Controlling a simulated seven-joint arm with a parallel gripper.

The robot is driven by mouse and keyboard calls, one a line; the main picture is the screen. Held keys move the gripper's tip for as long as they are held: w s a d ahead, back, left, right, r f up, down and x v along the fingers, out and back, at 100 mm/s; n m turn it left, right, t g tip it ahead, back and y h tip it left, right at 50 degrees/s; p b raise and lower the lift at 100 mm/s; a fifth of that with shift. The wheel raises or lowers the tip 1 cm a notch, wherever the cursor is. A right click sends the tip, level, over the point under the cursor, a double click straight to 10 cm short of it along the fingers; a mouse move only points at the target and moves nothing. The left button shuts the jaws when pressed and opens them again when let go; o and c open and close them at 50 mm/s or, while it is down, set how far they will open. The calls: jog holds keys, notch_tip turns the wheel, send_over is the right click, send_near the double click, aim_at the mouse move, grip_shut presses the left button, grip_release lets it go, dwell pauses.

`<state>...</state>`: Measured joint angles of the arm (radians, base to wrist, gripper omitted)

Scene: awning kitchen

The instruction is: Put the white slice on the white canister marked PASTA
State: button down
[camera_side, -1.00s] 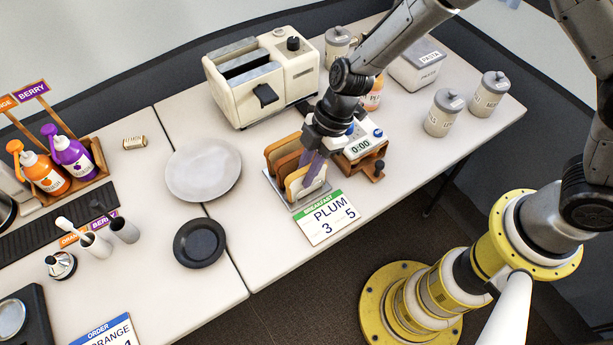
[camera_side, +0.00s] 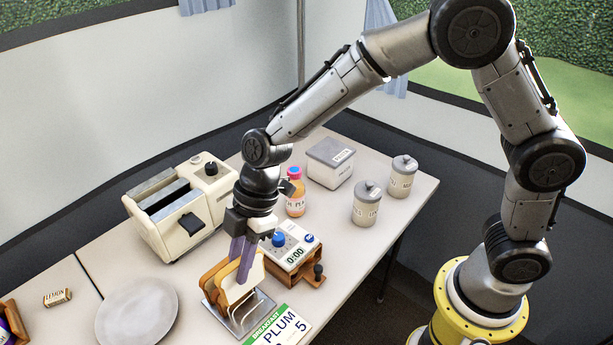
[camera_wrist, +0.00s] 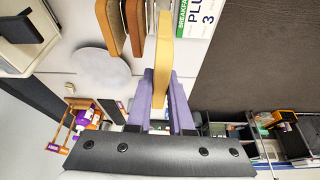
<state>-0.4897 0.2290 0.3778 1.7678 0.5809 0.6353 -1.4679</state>
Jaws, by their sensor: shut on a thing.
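The pale cream-white slice (camera_side: 230,291) stands upright between the purple fingers of my gripper (camera_side: 243,262), over the wire rack (camera_side: 262,312). The wrist view shows the slice (camera_wrist: 164,60) edge-on, with a finger on each side. It appears slightly raised, but I cannot tell whether its lower edge clears the rack. Browner slices (camera_side: 211,279) stand beside it; two show in the wrist view (camera_wrist: 136,26). The white canister marked PASTA (camera_side: 328,172) has a flat grey lid (camera_side: 331,151) and stands at the back of the table, apart from my gripper.
A toaster (camera_side: 180,215) stands left of my gripper. A timer on a wooden stand (camera_side: 294,255) is close on the right. A bottle (camera_side: 295,196) stands between gripper and canister; two round canisters (camera_side: 366,205) stand farther right. A plate (camera_side: 136,312) lies at left.

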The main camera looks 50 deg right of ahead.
jog(key=shift+s+d+m, duration=0.15)
jog(key=shift+d+m, duration=0.05)
jog(key=shift+m, duration=0.2)
jog(key=w+d+r+m+t+h, duration=0.1)
jog(key=w+d+r+m, duration=0.15)
jog(key=d, duration=0.35)
jog(key=w+d+r+m+t, duration=0.1)
jog(key=w+d+r+m, duration=0.1)
jog(key=d+m, duration=0.3)
jog(key=w+d+r+m+t+h, duration=0.1)
jog(key=w+d+r+m, duration=0.1)
jog(key=d, duration=0.6)
jog(key=s+d+r+m+t+h, duration=0.1)
jog(key=s+d+r+m, duration=0.15)
jog(key=d, duration=0.85)
jog(key=s+d+r+m+h, duration=0.15)
jog(key=d+r+m, duration=0.25)
jog(key=d, duration=0.7)
jog(key=shift+w+d+f, duration=0.9)
jog(key=shift+w+f, duration=1.35)
jog(key=shift+w+d+f, duration=0.95)
jog(key=shift+w+f, duration=1.25)
jog(key=shift+w, duration=0.1)
jog(key=shift+w+d+f, duration=0.9)
jog(key=shift+w+f, duration=1.35)
jog(key=shift+f, duration=0.1)
